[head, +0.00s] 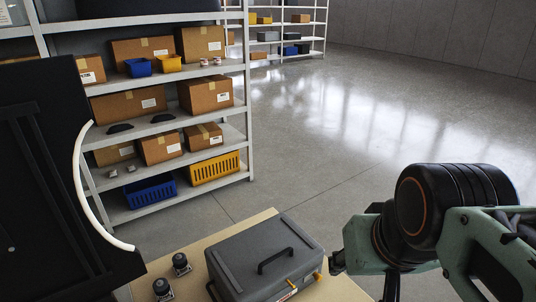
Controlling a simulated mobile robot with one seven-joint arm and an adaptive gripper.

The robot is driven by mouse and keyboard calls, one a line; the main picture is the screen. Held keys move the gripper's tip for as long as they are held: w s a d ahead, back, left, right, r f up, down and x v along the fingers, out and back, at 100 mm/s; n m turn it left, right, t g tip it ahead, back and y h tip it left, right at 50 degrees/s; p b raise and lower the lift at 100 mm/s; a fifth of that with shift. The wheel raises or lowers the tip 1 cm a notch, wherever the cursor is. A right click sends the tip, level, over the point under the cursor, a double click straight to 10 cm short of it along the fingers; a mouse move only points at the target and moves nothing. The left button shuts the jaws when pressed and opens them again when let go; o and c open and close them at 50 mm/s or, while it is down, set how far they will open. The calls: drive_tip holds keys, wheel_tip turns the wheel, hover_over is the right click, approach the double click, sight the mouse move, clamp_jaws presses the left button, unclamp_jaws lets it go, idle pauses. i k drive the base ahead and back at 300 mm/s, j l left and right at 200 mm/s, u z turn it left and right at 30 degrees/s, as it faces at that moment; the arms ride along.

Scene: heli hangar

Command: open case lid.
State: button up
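A grey case (265,262) with a black handle (275,258) on its lid sits on a light wooden tabletop (340,291) at the bottom middle of the head view. Its lid looks shut. Two orange latches, one at the front (292,283) and one near the right corner (318,276), show on the side towards the right and front. My arm (440,205) reaches in from the right, its green and black links just right of the case. My gripper's fingers cannot be made out; they are hidden by the links or cut off by the lower edge. No contact with the case shows.
Two small dark knobbed items (171,276) stand on the tabletop left of the case. A white shelf rack (245,100) with cardboard boxes and blue and yellow bins stands behind on the left. Open grey floor (330,130) lies behind and to the right.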

sight(256, 263)
drive_tip(key=i+l+u, duration=0.2)
drive_tip(key=l, duration=0.2)
drive_tip(key=i+l+u, duration=0.15)
drive_tip(key=u, duration=0.35)
drive_tip(key=i+l+u, duration=0.1)
drive_tip(key=l+u, duration=0.25)
drive_tip(key=u, duration=0.15)
